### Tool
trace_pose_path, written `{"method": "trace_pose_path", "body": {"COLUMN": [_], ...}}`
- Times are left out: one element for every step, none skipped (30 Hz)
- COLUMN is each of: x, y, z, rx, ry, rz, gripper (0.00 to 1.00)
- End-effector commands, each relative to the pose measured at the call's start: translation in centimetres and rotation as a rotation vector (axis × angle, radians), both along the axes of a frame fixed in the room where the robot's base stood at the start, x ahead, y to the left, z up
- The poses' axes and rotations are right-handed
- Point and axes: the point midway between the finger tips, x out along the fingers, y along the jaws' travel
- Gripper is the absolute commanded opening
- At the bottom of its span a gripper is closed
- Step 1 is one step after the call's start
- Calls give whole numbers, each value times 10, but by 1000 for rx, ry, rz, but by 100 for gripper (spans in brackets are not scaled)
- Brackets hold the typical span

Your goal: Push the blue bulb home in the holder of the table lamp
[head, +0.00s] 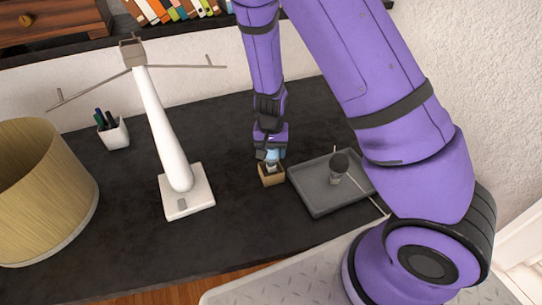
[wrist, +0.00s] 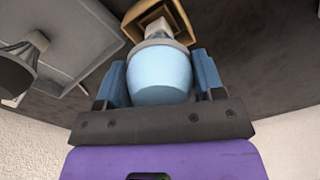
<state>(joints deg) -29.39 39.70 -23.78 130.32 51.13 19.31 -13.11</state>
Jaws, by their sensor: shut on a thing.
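My gripper (head: 269,152) is shut on the blue bulb (wrist: 160,75), with a blue finger on each side of it in the wrist view. The bulb's pale base points at a small tan open box (head: 271,176); the base is at or in the box opening, I cannot tell which. The table lamp (head: 164,125) stands to the left, with a white square foot and a leaning white stem. Its holder (head: 132,52) is a grey-brown square piece at the stem's top, with thin arms beside it. My gripper is right of the lamp and well below the holder.
A grey tray (head: 314,201) right of the box bears a dark-headed bulb (head: 338,166). A lampshade (head: 40,190) stands at the left. A white pen cup (head: 114,133) is behind it. A shelf with books (head: 170,10) runs along the back. The dark tabletop (head: 235,215) is clear in front.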

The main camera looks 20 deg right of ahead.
Motion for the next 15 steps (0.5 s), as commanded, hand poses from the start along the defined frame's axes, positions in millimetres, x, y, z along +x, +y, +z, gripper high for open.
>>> {"method": "trace_pose_path", "body": {"x": [1, 1, 1, 0, 0, 0, 0, 0, 0, 0, 0, 0, 0, 0, 0], "y": [1, 1, 1, 1, 1, 1, 1, 1, 1, 1, 1, 0, 0, 1, 1], "z": [11, 17, 24, 30, 35, 42, 47, 52, 58, 61, 65, 68, 70, 72, 74], "rx": [1, 1, 1, 2, 1, 1, 2, 1, 1, 2, 1, 0, 0, 0, 1], "ry": [-5, -4, -5, -3, -4, -4, -3, -3, -3, -2, -2, -1, -1, -1, 0], "rz": [3, 4, 4, 3, 3, 3, 4, 2, 3, 2, 1, 2, 1, 1, 1], "gripper": [39, 39, 39, 39, 39, 39, 39, 39, 39, 39, 39, 39, 39, 39, 39]}}
